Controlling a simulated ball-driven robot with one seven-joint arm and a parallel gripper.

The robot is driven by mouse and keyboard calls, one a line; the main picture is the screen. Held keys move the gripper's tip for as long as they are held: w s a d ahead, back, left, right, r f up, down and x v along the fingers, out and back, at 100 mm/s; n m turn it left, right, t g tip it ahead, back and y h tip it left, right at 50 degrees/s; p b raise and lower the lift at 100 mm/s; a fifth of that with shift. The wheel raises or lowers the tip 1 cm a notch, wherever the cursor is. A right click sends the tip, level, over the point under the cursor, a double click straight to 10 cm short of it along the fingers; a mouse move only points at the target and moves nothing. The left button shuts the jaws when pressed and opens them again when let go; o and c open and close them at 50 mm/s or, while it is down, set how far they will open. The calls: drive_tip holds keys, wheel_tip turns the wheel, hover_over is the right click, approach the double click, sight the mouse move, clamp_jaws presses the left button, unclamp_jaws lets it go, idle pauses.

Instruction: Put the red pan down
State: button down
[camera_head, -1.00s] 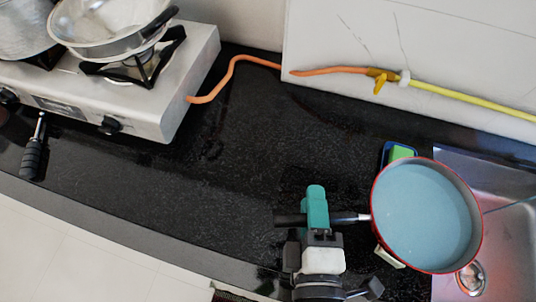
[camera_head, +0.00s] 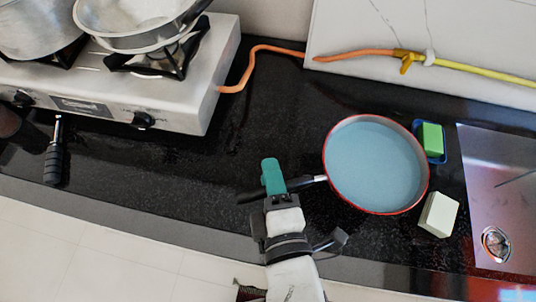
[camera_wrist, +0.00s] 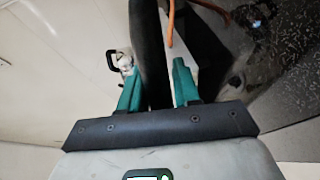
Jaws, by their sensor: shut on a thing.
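The red pan (camera_head: 375,165) has a red rim and a blue-grey inside. In the head view it is over the black counter, left of the sink; I cannot tell whether it touches the counter. Its dark handle (camera_head: 312,181) points left. My gripper (camera_head: 273,180) is shut on the handle. In the wrist view the black handle (camera_wrist: 150,50) stands between the two teal fingers of my gripper (camera_wrist: 157,88). The pan's bowl is not seen in the wrist view.
A gas stove (camera_head: 120,90) with metal pots stands at the left. A green sponge in a blue holder (camera_head: 431,141) and a pale block (camera_head: 438,214) lie right of the pan, beside the sink (camera_head: 505,180). Bare counter (camera_head: 190,165) lies between stove and gripper.

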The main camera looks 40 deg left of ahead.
drive_tip(key=w+a+f, duration=0.3)
drive_tip(key=a+f, duration=0.1)
drive_tip(key=f, duration=0.1)
drive_tip(key=w+a+f+b, duration=0.1)
drive_tip(key=w+a+f, duration=0.1)
drive_tip(key=a, duration=0.1)
drive_tip(key=shift+w+f, duration=0.35)
drive_tip(key=shift+f+b, duration=0.35)
drive_tip(key=shift+f, duration=1.1)
drive_tip(key=shift+f, duration=0.15)
drive_tip(key=c, duration=0.8)
unclamp_jaws()
